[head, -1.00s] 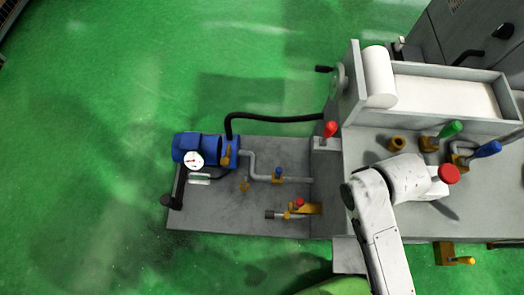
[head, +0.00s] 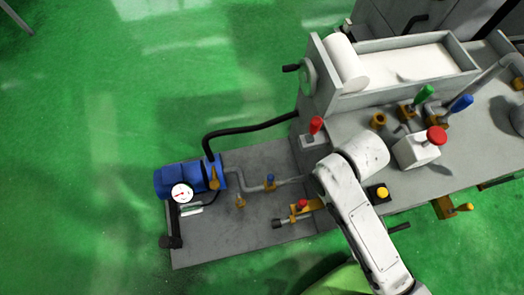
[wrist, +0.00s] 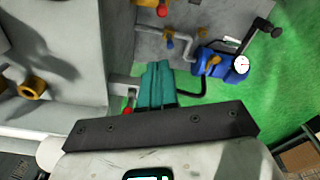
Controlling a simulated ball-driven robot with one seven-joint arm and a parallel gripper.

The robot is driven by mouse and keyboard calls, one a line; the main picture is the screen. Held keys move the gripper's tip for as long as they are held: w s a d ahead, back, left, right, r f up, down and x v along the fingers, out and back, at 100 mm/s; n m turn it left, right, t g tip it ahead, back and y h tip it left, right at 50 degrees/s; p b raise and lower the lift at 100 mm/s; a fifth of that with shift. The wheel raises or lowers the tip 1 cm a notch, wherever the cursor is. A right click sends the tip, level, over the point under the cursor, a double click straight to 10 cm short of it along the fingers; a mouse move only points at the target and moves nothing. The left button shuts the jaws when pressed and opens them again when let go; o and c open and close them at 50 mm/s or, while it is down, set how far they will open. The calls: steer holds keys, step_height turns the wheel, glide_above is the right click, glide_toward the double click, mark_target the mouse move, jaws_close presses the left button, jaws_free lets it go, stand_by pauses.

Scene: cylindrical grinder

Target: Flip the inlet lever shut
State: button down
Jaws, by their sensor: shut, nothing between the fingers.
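No label marks which lever is the inlet lever. On the pump plate (head: 255,225) stand a blue pump (head: 190,180) with an orange lever (head: 214,178), a blue-handled valve (head: 270,182) on the grey pipe, and a red-handled valve (head: 301,205). In the wrist view the pump (wrist: 236,68), its orange lever (wrist: 212,62) and the blue-handled valve (wrist: 169,40) lie beyond my fingers. My gripper (wrist: 157,68) has teal fingers, shut and empty, apart from these levers. The head view does not show the fingers; my arm hides them.
A red lever (head: 315,125) stands at the machine's near left corner. Green (head: 423,93) and blue (head: 461,103) levers and a red button box (head: 417,150) are on the machine bed. A black hose (head: 250,129) runs from pump to machine. Green floor left is open.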

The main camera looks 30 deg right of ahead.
mark_target(270, 181)
steer(key=w+a+f+n+h+b, duration=0.1)
steer(key=w+a+f+n+b, duration=0.3)
steer(key=w+f+n+b, duration=0.4)
steer(key=w+a+f+n+g+h+b, duration=0.1)
steer(key=w+a+f+n+b, duration=0.4)
steer(key=f+n+b, duration=0.8)
steer(key=w+a+f+n+g+h+b, duration=0.1)
steer(key=w+a+f+n+b, duration=0.3)
steer(key=w+f+n+b, duration=0.6)
step_height(270, 181, down, 10)
steer(key=shift+w+a+f+n+h+b, duration=0.2)
steer(key=shift+w+a+n+h+b, duration=0.15)
steer(key=shift+w+h, duration=0.25)
steer(key=s+d+f+b, duration=0.2)
steer(key=d+f+b, duration=0.3)
steer(key=d+f, duration=0.2)
steer(key=shift+a+x, duration=0.2)
steer(key=shift+x, duration=0.95)
